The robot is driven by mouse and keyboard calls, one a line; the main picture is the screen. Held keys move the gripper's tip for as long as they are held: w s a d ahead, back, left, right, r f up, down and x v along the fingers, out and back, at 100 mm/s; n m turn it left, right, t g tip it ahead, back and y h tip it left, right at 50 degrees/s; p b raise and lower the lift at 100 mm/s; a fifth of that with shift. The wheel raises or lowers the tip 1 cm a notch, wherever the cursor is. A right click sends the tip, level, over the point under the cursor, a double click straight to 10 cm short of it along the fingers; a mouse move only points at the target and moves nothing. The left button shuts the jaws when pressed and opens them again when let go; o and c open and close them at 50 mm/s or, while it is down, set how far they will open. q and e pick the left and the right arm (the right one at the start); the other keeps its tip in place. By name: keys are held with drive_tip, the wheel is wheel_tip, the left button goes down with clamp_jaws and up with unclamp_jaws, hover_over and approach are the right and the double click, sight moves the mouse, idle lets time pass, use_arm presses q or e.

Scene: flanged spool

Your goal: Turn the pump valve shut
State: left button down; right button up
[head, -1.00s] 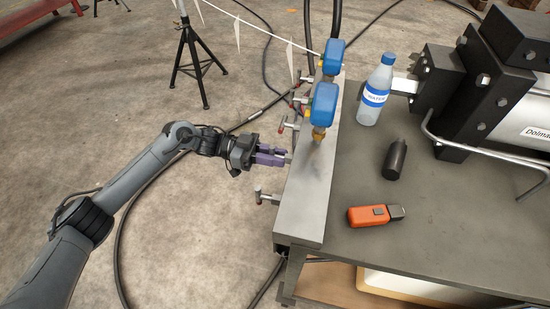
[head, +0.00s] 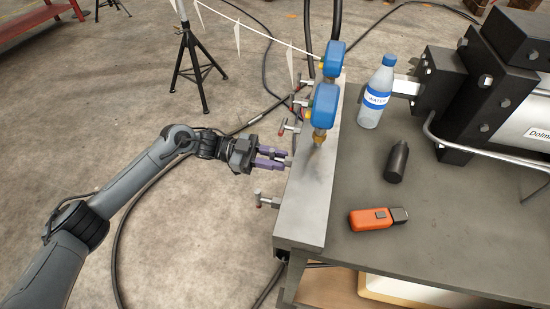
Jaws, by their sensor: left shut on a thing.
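A grey metal manifold block (head: 301,215) runs along the table's left edge, with several small T-handled valves on its left side. One valve handle (head: 263,200) shows nearest the front, and another valve handle (head: 284,127) shows farther back. My left gripper (head: 286,158) is between these two, its purple fingers pointing right at the block's side. It is shut on a valve handle there, which the fingers mostly hide. I cannot read which valve is the pump valve. Two blue gauges (head: 322,106) stand on the block. My right gripper is not in view.
On the dark table (head: 400,250) are a water bottle (head: 375,95), a black cylinder (head: 396,162) and an orange device (head: 376,218). A large black-and-silver machine (head: 480,100) fills the back right. Hoses and a tripod (head: 190,60) stand left on open floor.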

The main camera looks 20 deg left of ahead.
use_arm(q)
drive_tip(key=c, duration=1)
unclamp_jaws()
drive_tip(key=a, duration=0.3)
drive_tip(key=s+a, duration=0.1)
drive_tip(key=a, duration=0.3)
drive_tip(key=a+p, duration=0.1)
drive_tip(key=a, duration=0.2)
drive_tip(key=shift+s+a, duration=0.15)
drive_tip(key=shift+a, duration=0.25)
